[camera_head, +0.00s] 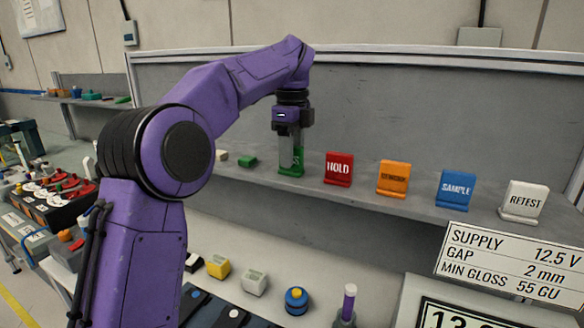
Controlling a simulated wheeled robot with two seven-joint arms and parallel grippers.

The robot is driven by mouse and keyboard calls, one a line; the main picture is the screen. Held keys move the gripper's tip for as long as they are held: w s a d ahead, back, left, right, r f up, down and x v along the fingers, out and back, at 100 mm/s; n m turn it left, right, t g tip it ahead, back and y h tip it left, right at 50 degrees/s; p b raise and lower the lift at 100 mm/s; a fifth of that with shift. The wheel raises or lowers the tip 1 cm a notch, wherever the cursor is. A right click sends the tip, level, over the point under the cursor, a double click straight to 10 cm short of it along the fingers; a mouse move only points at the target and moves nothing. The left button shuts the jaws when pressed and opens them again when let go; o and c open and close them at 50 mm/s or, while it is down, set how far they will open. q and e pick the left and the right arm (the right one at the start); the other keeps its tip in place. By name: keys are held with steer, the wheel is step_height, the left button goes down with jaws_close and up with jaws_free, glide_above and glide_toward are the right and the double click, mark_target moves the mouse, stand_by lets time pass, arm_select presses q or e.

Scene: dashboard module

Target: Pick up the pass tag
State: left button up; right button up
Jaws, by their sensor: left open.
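The green pass tag (291,169) stands on the grey shelf, at the left end of a row of coloured tags. The jaws are open; whether the fingers touch the tag cannot be told. My right gripper is not in view.
Right of the pass tag stand a red HOLD tag (338,168), an orange tag (392,177), a blue SAMPLE tag (455,188) and a white RETEST tag (523,201). A small green block (247,161) lies to the left. A sign (512,262) stands at lower right.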

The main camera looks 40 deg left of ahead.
arm_select(q)
steer(key=shift+f, duration=0.55)
steer(key=shift+s, duration=0.1)
jaws_close()
steer(key=shift+r, duration=0.15)
